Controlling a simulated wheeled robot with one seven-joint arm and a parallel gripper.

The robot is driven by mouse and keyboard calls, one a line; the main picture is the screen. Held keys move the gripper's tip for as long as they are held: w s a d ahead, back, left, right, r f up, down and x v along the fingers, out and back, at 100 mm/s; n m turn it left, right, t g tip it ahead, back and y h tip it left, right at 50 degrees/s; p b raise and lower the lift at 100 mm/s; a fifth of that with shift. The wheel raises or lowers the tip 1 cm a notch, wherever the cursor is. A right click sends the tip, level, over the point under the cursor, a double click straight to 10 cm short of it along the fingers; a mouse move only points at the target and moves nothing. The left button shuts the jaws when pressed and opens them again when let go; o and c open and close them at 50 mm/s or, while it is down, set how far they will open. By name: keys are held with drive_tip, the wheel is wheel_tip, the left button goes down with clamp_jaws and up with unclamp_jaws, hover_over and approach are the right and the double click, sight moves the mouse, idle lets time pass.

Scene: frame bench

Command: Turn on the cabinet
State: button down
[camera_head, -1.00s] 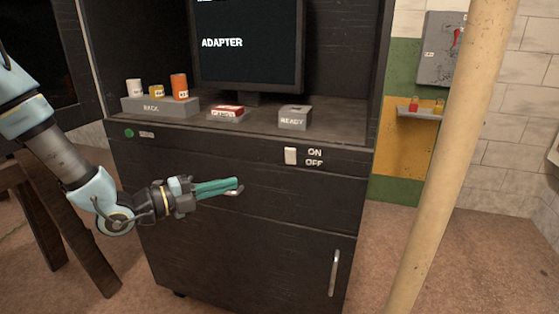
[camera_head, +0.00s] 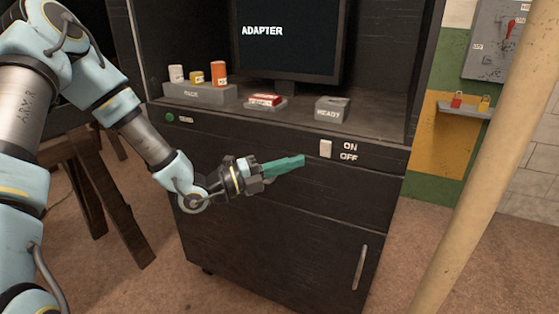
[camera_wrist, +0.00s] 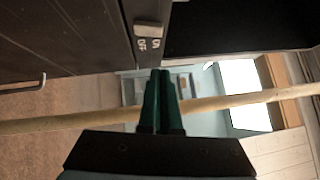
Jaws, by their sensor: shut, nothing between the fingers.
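The dark cabinet (camera_head: 290,215) stands in front of me. Its white rocker switch (camera_head: 325,149) is on the upper front panel, beside the words ON above OFF. The switch also shows at the top of the wrist view (camera_wrist: 146,28). My gripper (camera_head: 302,161) has green fingers, shut and empty. In the head view its tips are just left of and slightly below the switch. In the wrist view the tips (camera_wrist: 160,72) appear apart from the switch. I cannot tell which way the switch is tipped. A green round light or button (camera_head: 169,118) sits at the panel's left.
The cabinet shelf holds a rack (camera_head: 200,93) with several small containers, a red-topped box (camera_head: 265,100), a grey READY block (camera_head: 332,109) and a monitor (camera_head: 288,45) reading ADAPTER. A door handle (camera_head: 360,267) sticks out low on the cabinet. A pale pole (camera_head: 480,170) stands to the right.

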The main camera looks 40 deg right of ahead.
sight(328, 143)
drive_tip(key=shift+w+d+r+p, duration=0.15)
drive_tip(key=shift+d+p, duration=0.35)
drive_tip(key=shift+d, duration=0.75)
drive_tip(key=shift+w+d+r+p, duration=0.1)
drive_tip(key=shift+d+r+p, duration=0.3)
drive_tip(key=shift+d, duration=0.9)
drive_tip(key=shift+w+d+r+p, duration=0.1)
drive_tip(key=shift+d+p, duration=0.5)
drive_tip(key=shift+d, duration=0.65)
drive_tip(key=shift+w+d+r+n+t+y+b, duration=0.2)
drive_tip(key=shift+d+r+n+t+y+b, duration=0.1)
drive_tip(key=shift+d+y+b, duration=0.1)
drive_tip(key=shift+f, duration=0.1)
drive_tip(key=shift+a, duration=0.1)
